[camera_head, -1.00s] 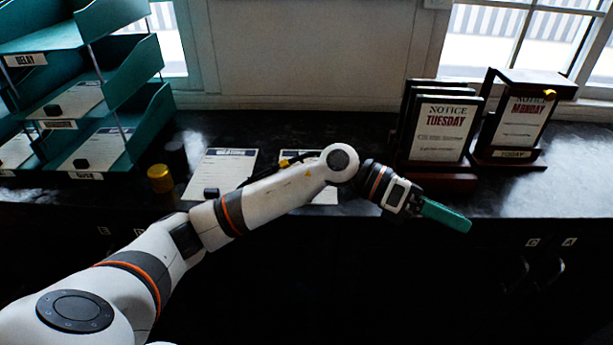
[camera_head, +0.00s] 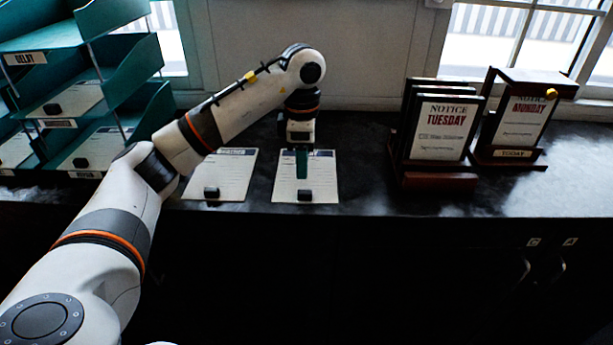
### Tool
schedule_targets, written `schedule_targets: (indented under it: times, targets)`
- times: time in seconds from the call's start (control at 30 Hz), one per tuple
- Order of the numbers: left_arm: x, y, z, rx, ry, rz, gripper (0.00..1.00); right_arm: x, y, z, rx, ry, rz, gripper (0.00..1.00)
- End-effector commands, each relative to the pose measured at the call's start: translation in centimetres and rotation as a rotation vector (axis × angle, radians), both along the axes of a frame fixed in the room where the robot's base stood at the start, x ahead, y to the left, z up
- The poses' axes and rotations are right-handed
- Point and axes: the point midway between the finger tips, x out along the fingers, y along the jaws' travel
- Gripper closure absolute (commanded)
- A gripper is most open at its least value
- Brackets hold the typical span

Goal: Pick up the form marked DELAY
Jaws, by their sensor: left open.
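Two white forms lie on the dark counter, a left form (camera_head: 232,178) and a right form (camera_head: 322,178). Each has a dark header band and a small black block near its front edge. The header words are too small to read, so I cannot tell which is marked DELAY. My left gripper (camera_head: 302,176) points down over the right form, close behind its black block (camera_head: 305,196). Its green fingers are open, seen edge-on, with nothing visible between them. They hide part of the form's middle. I cannot tell how high they are above it. My right gripper is not in view.
A teal tray rack (camera_head: 126,88) stands at the left, with a DELAY label (camera_head: 25,58) on its upper tier and papers in lower trays. A TUESDAY notice (camera_head: 440,130) and a MONDAY notice (camera_head: 522,122) stand at the right. The counter's right end is clear.

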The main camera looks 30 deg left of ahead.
Motion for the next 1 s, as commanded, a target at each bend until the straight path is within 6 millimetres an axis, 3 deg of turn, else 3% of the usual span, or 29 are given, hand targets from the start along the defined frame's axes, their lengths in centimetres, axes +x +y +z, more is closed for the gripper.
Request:
schedule_targets:
  times: [0.1, 0.37, 0.73, 1.0]
  targets:
    - [0.0, -0.1, -1.6, -0.003, 0.003, -0.001, 0.58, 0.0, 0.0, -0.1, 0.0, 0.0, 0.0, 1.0]
    - [0.0, -0.2, -2.9, -0.003, 0.001, -0.001, 0.58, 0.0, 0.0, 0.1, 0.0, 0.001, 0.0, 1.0]
    - [-0.2, -0.7, -7.2, -0.002, 0.002, 0.0, 0.58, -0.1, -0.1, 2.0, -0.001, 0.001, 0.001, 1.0]
    - [-0.1, -0.7, -7.7, -0.002, -0.002, -0.001, 0.58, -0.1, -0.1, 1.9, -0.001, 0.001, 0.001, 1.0]
